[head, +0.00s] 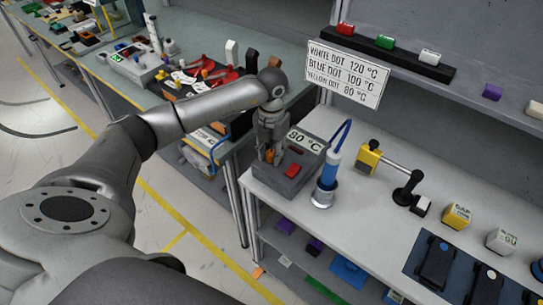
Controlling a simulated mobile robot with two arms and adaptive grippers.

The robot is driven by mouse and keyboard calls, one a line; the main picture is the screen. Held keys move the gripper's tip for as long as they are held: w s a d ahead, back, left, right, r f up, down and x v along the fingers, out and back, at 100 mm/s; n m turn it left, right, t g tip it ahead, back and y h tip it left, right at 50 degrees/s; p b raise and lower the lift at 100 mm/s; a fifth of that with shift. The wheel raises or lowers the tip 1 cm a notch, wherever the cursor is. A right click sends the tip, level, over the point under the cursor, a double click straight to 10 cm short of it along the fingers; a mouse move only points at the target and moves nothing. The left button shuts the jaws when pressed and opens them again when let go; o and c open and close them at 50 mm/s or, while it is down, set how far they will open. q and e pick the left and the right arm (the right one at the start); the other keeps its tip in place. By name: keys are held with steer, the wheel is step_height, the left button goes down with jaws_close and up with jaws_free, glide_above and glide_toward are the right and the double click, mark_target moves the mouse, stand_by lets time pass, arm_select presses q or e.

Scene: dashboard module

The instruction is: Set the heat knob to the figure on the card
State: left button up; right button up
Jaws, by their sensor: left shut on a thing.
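A grey box-shaped module (288,181) stands at the left end of the near bench, with a red switch (294,171) on its top. A white plate reading 80 °C (306,141) is at its back edge. My left gripper (269,154) points down over the module's left part and is shut on the heat knob, which it mostly hides; a small orange patch shows between the fingers. The knob's pointer and scale cannot be read. A white sign (343,74) above lists white dot 120 °C, blue dot 100 °C, yellow dot 80 °C. My right gripper is out of view.
A blue-and-silver cylindrical tool (328,180) with a blue cable stands close right of the module. A yellow block (368,157) with a black arm lies farther right. A shelf (480,98) overhangs the bench's back. The bench between has free room.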

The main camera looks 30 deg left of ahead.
mark_target(271, 153)
arm_select(q)
steer(key=shift+m+b, duration=0.75)
steer(key=shift+m, duration=0.35)
steer(key=o, duration=0.9)
steer(key=shift+o, duration=0.7)
step_height(271, 153, up, 12)
